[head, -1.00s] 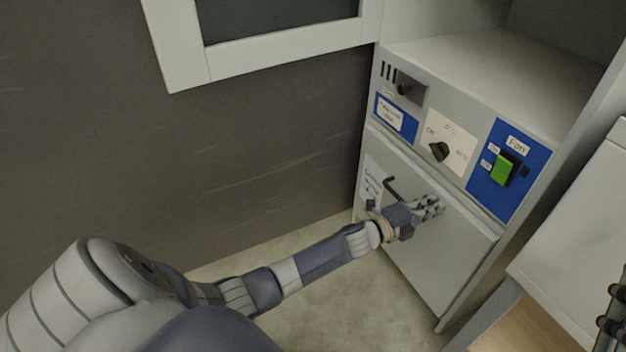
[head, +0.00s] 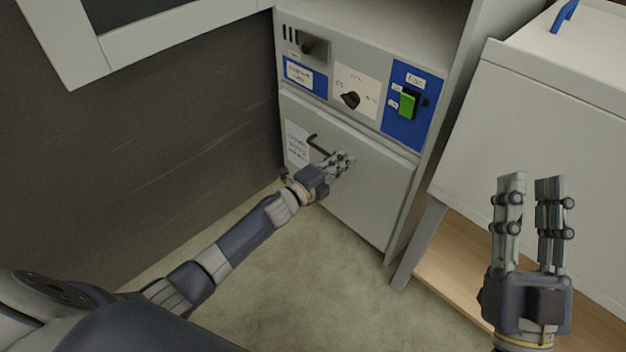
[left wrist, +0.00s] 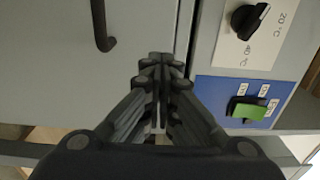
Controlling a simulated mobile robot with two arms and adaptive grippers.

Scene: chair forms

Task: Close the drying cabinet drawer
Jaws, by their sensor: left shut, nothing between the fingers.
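The drying cabinet (head: 444,84) stands ahead, with a control panel above a grey drawer front (head: 372,190). The drawer front lies close to the cabinet face, with a narrow dark seam along its top; I cannot tell if it is fully flush. Its dark handle (head: 319,146) is at the upper left of the front. My left gripper (head: 345,160) is shut and empty, its fingertips at or close to the front, right of the handle. The left wrist view shows its closed fingers (left wrist: 158,62) near the seam and the handle (left wrist: 101,28). My right gripper (head: 531,180) is open and empty.
The panel has a black knob (head: 350,100) and a green fan switch (head: 408,103). A dark wall is on the left; the floor below is clear.

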